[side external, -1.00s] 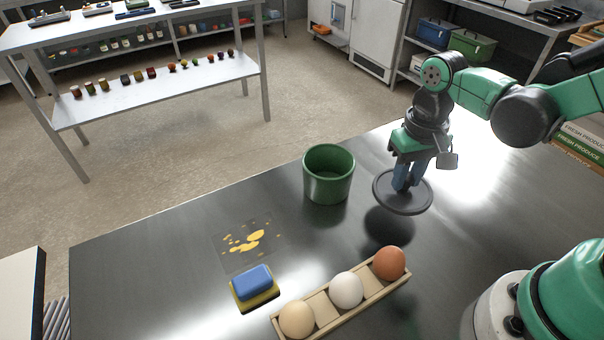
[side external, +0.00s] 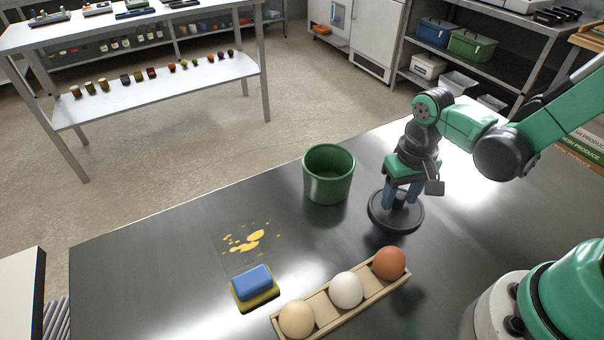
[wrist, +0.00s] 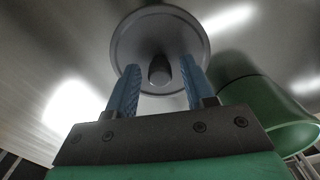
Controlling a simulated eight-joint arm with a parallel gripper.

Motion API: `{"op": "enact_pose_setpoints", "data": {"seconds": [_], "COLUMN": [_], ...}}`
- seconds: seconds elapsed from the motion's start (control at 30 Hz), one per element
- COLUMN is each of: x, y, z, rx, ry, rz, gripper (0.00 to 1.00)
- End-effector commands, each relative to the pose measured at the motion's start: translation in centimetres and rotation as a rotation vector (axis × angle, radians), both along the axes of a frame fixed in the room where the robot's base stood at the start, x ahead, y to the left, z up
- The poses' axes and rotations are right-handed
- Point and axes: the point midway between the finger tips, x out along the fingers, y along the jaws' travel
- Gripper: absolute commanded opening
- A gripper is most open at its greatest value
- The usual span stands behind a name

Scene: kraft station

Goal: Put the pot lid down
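The dark round pot lid (side external: 395,226) lies flat at the steel table's surface, right of the green pot and behind the brown egg. It also shows in the wrist view (wrist: 160,25), with its knob (wrist: 159,72) upright in the middle. My gripper (side external: 402,203) is directly above the lid with its blue fingers spread. In the wrist view, my gripper (wrist: 160,68) has a fingertip on either side of the knob, with a visible gap on both sides. The green pot (side external: 328,178) stands upright and open to the left of the lid.
A wooden egg tray (side external: 322,309) with three eggs lies in front of the lid. A blue-and-yellow sponge (side external: 254,284) and a yellow spill (side external: 246,241) are on the left of the steel table (side external: 150,270). The table is clear to the right of the lid.

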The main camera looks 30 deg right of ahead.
Motion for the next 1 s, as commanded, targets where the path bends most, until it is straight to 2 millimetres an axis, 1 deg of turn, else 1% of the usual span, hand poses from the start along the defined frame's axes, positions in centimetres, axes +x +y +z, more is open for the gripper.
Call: {"op": "enact_pose_setpoints", "data": {"seconds": [0.3, 0.47, 0.67, 1.0], "x": [0.0, 0.0, -0.1, 0.0], "y": [0.0, 0.0, 0.0, 0.0], "z": [0.0, 0.7, 3.0, 8.3], "rx": [0.0, 0.0, 0.0, 0.0], "ry": [0.0, 0.0, 0.0, 0.0], "rz": [0.0, 0.0, 0.0, 0.0], "gripper": [0.56, 0.56, 0.56, 0.56]}}
